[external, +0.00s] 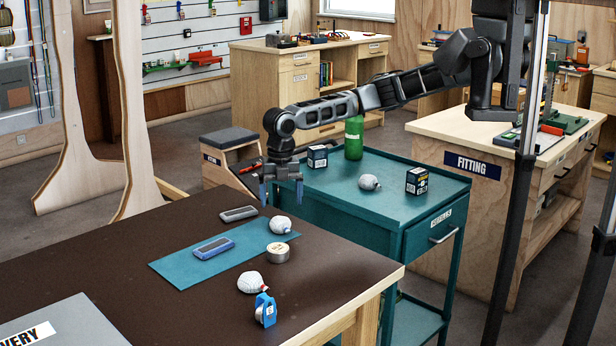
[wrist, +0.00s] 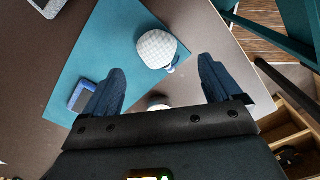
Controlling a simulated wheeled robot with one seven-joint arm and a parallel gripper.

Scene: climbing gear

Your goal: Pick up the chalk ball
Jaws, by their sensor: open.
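A pale, round chalk ball (external: 280,225) lies at the edge of the teal mat (external: 180,264) on the brown table. It also shows in the wrist view (wrist: 156,48), with a small blue tag at its side, ahead of and between my fingertips. My gripper (external: 281,192) is open and empty, pointing down above the table's far side and clear of the ball. Its two dark blue fingers show apart in the wrist view (wrist: 162,68). A second similar ball (external: 250,282) lies nearer the table's front, and a third (external: 369,182) is on the teal cart.
A round tin (external: 278,252) stands close to the first ball. A blue-framed block (external: 213,248) lies on the mat, a grey one (external: 239,214) behind it. A blue device (external: 265,309) stands in front. The cart (external: 340,200) adjoins, bearing a green bottle (external: 354,138) and dark boxes.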

